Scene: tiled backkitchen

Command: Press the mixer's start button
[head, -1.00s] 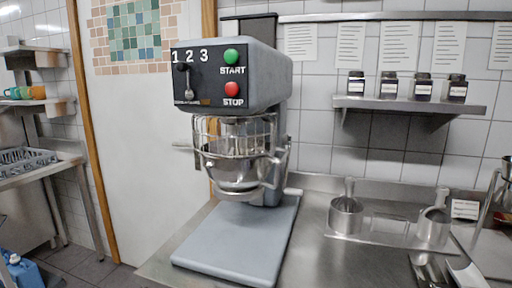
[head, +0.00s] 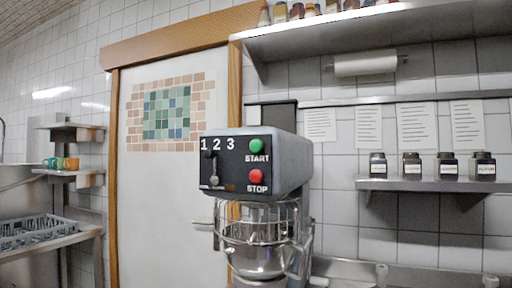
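The grey mixer (head: 290,165) stands at the middle of the head view, its control face towards me. The round green start button (head: 256,146) is at the upper right of the black panel (head: 224,175), above the word START. The red stop button (head: 256,177) is below it. A speed lever (head: 213,170) sits under the numbers 1 2 3. The wire guard (head: 258,222) and steel bowl (head: 258,260) are below the head; the mixer's base is out of view. My gripper is not in view.
A shelf with several jars (head: 411,166) is on the right wall. A higher shelf (head: 370,30) runs above. A door (head: 160,215) is behind the mixer. A rack (head: 30,233) stands at the left. No object shows in front of the control panel.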

